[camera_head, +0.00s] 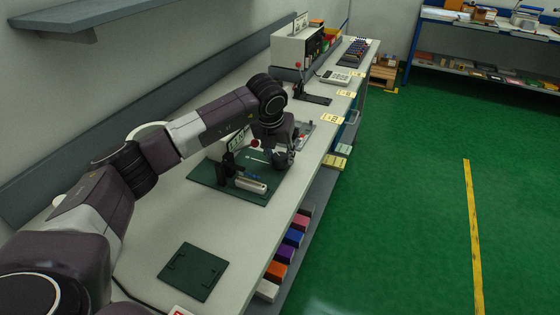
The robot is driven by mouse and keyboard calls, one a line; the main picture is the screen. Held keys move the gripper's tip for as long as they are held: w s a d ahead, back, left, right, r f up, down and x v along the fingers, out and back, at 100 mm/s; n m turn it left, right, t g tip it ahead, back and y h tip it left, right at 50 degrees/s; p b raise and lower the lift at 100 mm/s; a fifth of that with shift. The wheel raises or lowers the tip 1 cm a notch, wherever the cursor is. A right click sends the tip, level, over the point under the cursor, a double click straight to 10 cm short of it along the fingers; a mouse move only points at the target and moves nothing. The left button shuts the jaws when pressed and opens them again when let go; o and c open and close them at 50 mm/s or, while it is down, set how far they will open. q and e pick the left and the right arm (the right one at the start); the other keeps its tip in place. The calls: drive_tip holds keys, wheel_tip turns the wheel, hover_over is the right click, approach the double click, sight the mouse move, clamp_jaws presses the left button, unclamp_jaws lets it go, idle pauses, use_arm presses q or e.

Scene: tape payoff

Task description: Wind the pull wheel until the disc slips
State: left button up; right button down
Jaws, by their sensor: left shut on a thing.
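The tape payoff rig stands on a dark green base plate (208,176) on the long bench. A dark upright post (227,166) and a small pale block (250,184) show on the plate. A small red knob (254,143) shows just behind them. My left gripper (283,160) points down at the right side of the rig, over the plate's far right edge. It is shut on a small part there, seemingly of the pull wheel, which the fingers and wrist mostly hide. The disc cannot be made out clearly behind my arm. My right gripper is not in view.
A dark green flat plate (193,271) lies on the near bench. Farther along stand a dark fixture (312,98), a calculator-like device (336,77) and a white cabinet (292,48). The green floor at right is clear.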

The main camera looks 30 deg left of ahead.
use_arm(q)
drive_tip(key=shift+a+m+h+b, duration=0.15)
drive_tip(key=shift+m+h+b, duration=0.35)
drive_tip(key=shift+m, duration=0.7)
drive_tip(key=shift+r+m+h+b, duration=0.1)
drive_tip(key=shift+m+h+b, duration=0.3)
drive_tip(key=shift+m, duration=0.7)
drive_tip(key=o, duration=1.2)
drive_tip(key=shift+c, duration=0.2)
drive_tip(key=v, duration=1.2)
